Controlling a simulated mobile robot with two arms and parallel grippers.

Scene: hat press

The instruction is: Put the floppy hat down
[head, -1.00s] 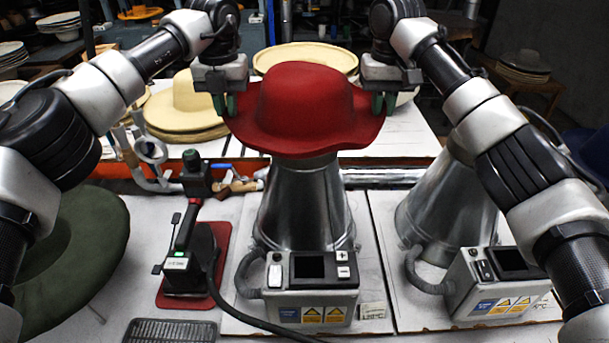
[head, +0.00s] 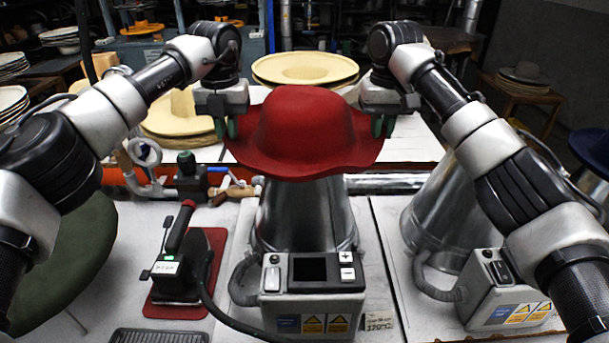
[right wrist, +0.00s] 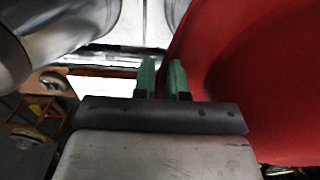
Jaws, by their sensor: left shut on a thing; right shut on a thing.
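The red floppy hat (head: 303,125) is held brim down above the metal cone of the middle press (head: 303,215). Its brim hides the top of the cone, so I cannot tell whether they touch. My left gripper (head: 226,128) is shut on the left edge of the brim. My right gripper (head: 383,125) is shut on the right edge of the brim. In the right wrist view the green fingertips (right wrist: 163,78) are at the edge of the red brim (right wrist: 225,75).
An iron (head: 182,265) stands on a red mat left of the press. A second metal press (head: 440,225) stands to the right. A green hat (head: 75,255) is at the left. Straw hats (head: 305,68) lie on the white table behind. A control box (head: 312,292) fronts the middle press.

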